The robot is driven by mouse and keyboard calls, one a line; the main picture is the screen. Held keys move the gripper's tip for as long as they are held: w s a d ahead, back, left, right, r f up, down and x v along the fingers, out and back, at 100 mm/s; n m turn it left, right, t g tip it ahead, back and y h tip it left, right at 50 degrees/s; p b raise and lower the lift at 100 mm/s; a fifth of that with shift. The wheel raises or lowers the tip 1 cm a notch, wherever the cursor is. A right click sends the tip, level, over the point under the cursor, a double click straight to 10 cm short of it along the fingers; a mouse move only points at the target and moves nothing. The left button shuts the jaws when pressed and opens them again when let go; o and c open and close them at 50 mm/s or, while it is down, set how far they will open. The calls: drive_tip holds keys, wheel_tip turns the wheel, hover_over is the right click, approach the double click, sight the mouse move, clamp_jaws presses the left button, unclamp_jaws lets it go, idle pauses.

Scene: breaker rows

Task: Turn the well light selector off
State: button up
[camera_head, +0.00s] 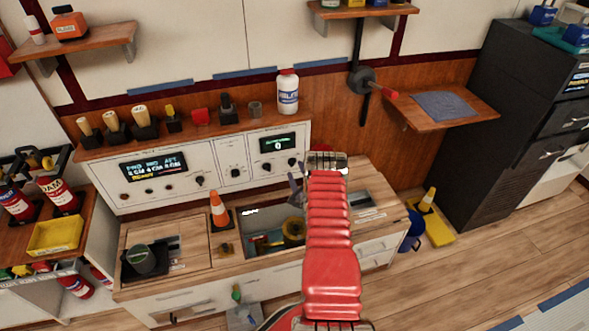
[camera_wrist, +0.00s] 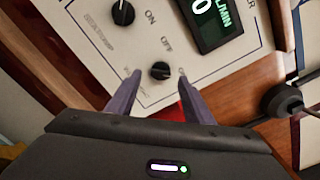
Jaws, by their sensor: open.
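A white control panel (camera_head: 220,175) stands at the back of the counter in the head view. In the wrist view, a black rotary knob (camera_wrist: 160,70) on this white face sits between my gripper's (camera_wrist: 160,75) two fingertips, with a gap on either side. My gripper (camera_head: 297,190) is open and empty, in front of the panel's right part. ON and OFF labels show near the knob, tilted in this view. A second black knob (camera_wrist: 123,12) is further up. The smaller labels are blurred, so I cannot tell which knob is the well light selector.
A lit display reading 0 (camera_wrist: 210,15) is beside the knobs. An orange cone (camera_head: 219,210) and a recessed basin (camera_head: 262,243) are on the counter below the panel. A white bottle (camera_head: 288,92) and several small items stand on the ledge above. A wall shelf (camera_head: 470,112) juts out at right.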

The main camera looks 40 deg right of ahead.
sight(293, 163)
drive_tip(key=shift+x, duration=1.5)
drive_tip(key=c, duration=1)
drive_tip(key=shift+c, duration=0.2)
